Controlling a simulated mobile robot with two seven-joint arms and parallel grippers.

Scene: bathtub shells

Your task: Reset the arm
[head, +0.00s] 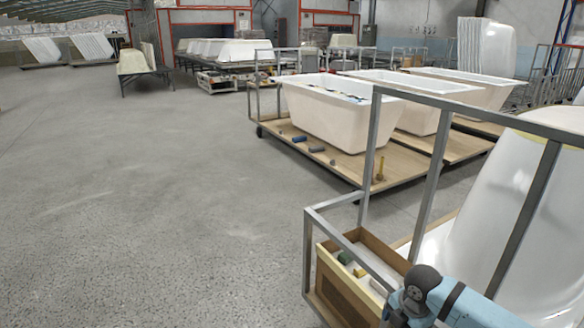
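My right arm, light blue with a dark grey joint, shows at the bottom right edge in the head view. It is in front of a metal-framed cart (309,250), close to its open wooden box (335,281). The arm bends at the joint and runs down out of the picture, so its gripper is not seen. No part of my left arm or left gripper is in view.
The near cart carries a large white shell (497,200) at right. Beyond it, white bathtubs (335,115) stand on a wheeled wooden platform (345,165) with small tools. The grey floor (150,200) at left and centre is clear.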

